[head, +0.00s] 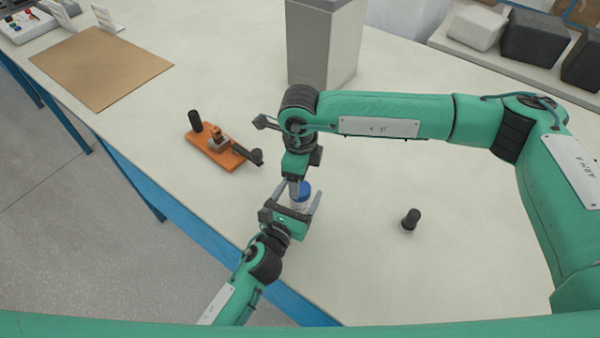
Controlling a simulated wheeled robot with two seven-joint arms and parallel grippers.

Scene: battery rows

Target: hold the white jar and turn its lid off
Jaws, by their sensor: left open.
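A small white jar (299,207) with a blue lid (303,188) stands upright on the pale table near its front edge, partly hidden by my grippers. My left gripper (299,190) comes in from the lower left. It is open, with one finger on each side of the jar; I cannot tell whether either finger touches it. My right gripper (296,185) points down from above, right at the blue lid. A finger of it shows beside the lid, but the rest is hidden, so I cannot tell whether it grips the lid.
An orange board with a black-handled clamp (222,146) lies left of the jar. A grey block (325,45) stands behind. A small black knob (411,220) stands to the right. A brown mat (101,68) lies far left. Table between these is clear.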

